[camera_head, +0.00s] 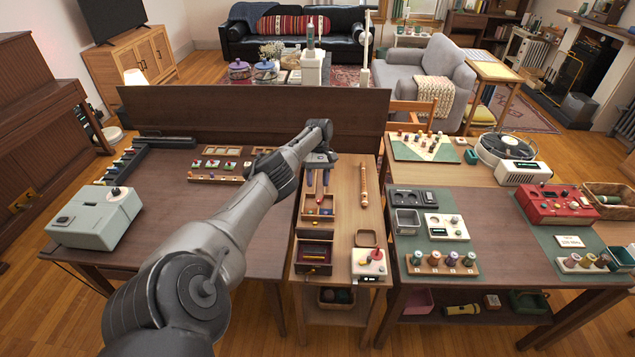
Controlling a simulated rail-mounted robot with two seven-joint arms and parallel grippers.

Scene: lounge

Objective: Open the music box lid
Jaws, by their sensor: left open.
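A small dark wooden box (314,269) stands near the front of the narrow wooden table; it looks like the music box. A reddish-purple inside seems to show at its top, with a brown panel behind it, but it is too small to tell how the lid stands. My left gripper (318,184) points down, behind this box and apart from it. Its two fingers are spread with nothing between them. They hang over a lighter wooden compartment box (319,219) with small coloured things in it. My right gripper is not in view.
A wooden rod (363,185) lies right of my left gripper. A white device with a red knob (369,263) and a small empty tray (367,238) stand right of the dark box. A grey-green machine (95,217) stands far left. The dark left tabletop has free room.

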